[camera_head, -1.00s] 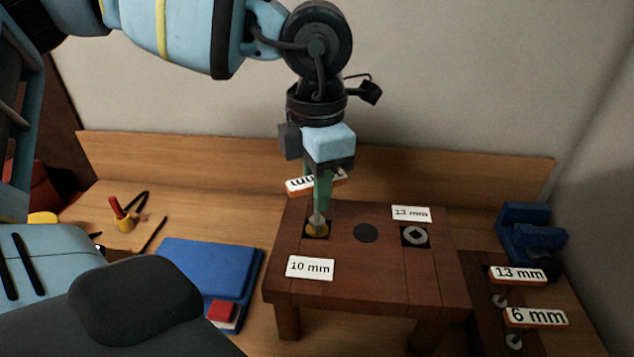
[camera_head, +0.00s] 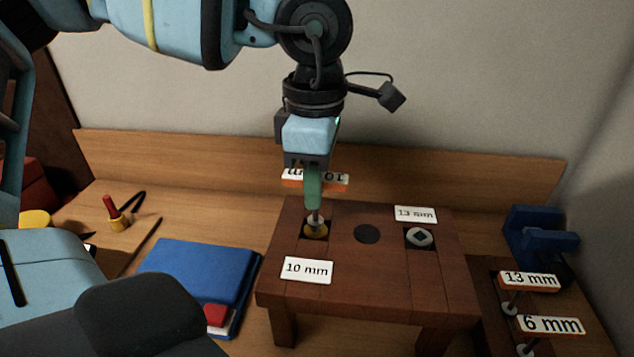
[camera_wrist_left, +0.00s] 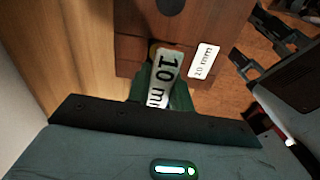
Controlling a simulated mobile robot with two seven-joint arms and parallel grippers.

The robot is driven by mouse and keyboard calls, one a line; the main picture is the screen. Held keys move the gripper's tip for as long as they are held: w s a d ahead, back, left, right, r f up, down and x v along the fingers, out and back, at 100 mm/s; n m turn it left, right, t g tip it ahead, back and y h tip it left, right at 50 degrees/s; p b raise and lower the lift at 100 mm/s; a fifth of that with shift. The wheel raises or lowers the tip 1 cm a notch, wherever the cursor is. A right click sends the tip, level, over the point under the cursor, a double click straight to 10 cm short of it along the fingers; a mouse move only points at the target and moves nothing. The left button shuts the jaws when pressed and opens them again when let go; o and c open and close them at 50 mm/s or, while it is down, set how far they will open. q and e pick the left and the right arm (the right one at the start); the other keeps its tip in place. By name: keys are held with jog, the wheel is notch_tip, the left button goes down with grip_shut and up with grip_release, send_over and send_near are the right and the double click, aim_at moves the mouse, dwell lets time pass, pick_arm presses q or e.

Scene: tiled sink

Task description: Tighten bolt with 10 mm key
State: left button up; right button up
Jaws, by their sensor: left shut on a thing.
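My left gripper (camera_head: 313,190) points down, shut on the 10 mm key (camera_head: 331,180), whose orange handle has a white label that reads upside down in the head view. The key's label also shows in the left wrist view (camera_wrist_left: 162,75). The key's shaft is upright and its tip meets the yellowish 10 mm bolt (camera_head: 315,232) in the left hole of the wooden stand (camera_head: 370,290). Whether the tip is fully seated on the bolt cannot be told. A white 10 mm card (camera_head: 307,270) lies in front of that bolt. My right gripper is not clearly visible.
A grey 13 mm bolt (camera_head: 419,237) sits in the stand's right hole. The 13 mm key (camera_head: 528,281) and 6 mm key (camera_head: 549,325) stand in a rack at right. A blue vise (camera_head: 535,236) is behind them. A blue book (camera_head: 205,272) lies left of the stand.

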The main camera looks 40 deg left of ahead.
dwell(0.3)
pick_arm(q)
jog(key=m, duration=0.3)
jog(key=shift+b, duration=0.4)
jog(key=o, duration=1)
pick_arm(e)
jog(key=shift+s+f, duration=0.35)
jog(key=shift+f, duration=0.1)
pick_arm(q)
jog(key=shift+r, duration=0.1)
jog(key=shift+r+p, duration=1.4)
jog(key=shift+r, duration=2.1)
pick_arm(e)
jog(key=w+r, duration=0.2)
jog(key=r, duration=0.1)
jog(key=shift+w+r, duration=0.1)
jog(key=shift+r, duration=0.1)
